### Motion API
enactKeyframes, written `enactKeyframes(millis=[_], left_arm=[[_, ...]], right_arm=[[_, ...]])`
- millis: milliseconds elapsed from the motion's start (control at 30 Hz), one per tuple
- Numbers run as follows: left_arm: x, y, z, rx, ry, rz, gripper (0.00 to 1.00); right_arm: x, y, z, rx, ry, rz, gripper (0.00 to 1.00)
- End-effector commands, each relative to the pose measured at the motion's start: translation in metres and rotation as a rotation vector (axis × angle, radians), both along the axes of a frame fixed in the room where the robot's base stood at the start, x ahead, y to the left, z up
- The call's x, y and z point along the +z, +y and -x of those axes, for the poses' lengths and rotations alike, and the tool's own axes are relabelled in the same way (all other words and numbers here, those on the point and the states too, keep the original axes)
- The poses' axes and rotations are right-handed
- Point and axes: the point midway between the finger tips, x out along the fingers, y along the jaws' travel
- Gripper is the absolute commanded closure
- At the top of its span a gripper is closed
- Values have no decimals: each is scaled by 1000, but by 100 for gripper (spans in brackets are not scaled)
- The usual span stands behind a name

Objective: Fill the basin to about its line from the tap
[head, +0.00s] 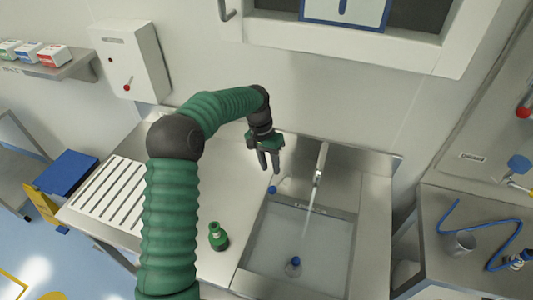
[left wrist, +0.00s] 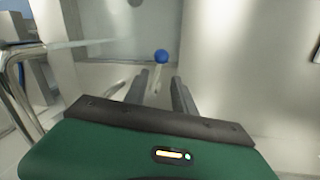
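The basin (head: 347,262) is sunk in the steel counter and appears to hold clear water; its surface looks below the marked strip (head: 318,208) on the back wall. The tap (head: 321,165) stands behind it, with a pale stream (head: 312,197) falling from its spout. A blue knob (head: 272,190) sits left of the tap; it also shows in the left wrist view (left wrist: 161,56) on a pale stem. My left gripper (head: 269,166) is open and empty above and behind the knob, fingers pointing down. In the wrist view the knob lies beyond the gap between the fingers. My right gripper is not in view.
At right, a side bench holds a cup (head: 459,243) and blue tubing (head: 484,222).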

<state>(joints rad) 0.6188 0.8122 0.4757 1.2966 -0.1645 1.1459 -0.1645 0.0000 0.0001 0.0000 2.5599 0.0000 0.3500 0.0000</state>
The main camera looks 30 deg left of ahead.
Motion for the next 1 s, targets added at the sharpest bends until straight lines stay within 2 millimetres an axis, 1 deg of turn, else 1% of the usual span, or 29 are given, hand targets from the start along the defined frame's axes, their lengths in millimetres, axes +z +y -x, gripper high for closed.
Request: enactKeyframes(millis=[33,100,200,300,467,1000], left_arm=[[14,4,-1,2,-5,-3,68],[32,8,0,2,-4,-2,68],[53,12,0,1,-2,-2,68],[66,15,1,1,1,-1,68],[72,16,2,0,3,1,68],[72,16,2,1,2,0,68]], right_arm=[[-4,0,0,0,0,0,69],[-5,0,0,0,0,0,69],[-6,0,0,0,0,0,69],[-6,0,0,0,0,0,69],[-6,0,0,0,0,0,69],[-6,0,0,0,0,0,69]])
